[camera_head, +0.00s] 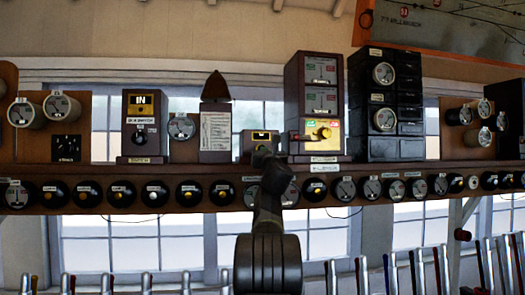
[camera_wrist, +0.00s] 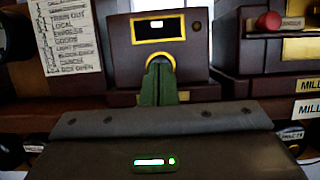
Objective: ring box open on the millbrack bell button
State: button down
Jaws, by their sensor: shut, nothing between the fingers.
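A small dark brown bell box (camera_head: 255,136) with a yellow-framed window stands on the shelf. In the wrist view the same box (camera_wrist: 196,62) fills the upper middle, its small window lit white. A round brass-yellow button ring (camera_wrist: 160,58) shows on its front, partly hidden by my fingertips. My gripper (camera_wrist: 160,72) is shut and empty, its green fingers pointing at the button. I cannot tell whether the tips touch it. In the head view my gripper (camera_head: 262,155) is in front of the box and covers its lower part.
A code card (camera_wrist: 70,38), with BOX OPEN among its lines, is left of the box. A tall brown instrument (camera_head: 318,100) with a yellow panel stands close on the right. Round plungers and dials (camera_head: 190,192) line the shelf front. Levers (camera_head: 400,275) stand below.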

jog(key=shift+s, duration=0.15)
dwell(0.8)
jog(key=shift+b, duration=0.3)
jog(key=s+b, duration=0.1)
jog(key=s, duration=0.1)
jog(key=s+d+b, duration=0.1)
jog(key=s, duration=0.1)
jog(key=shift+s+b, duration=0.35)
jog(key=shift+s, duration=0.05)
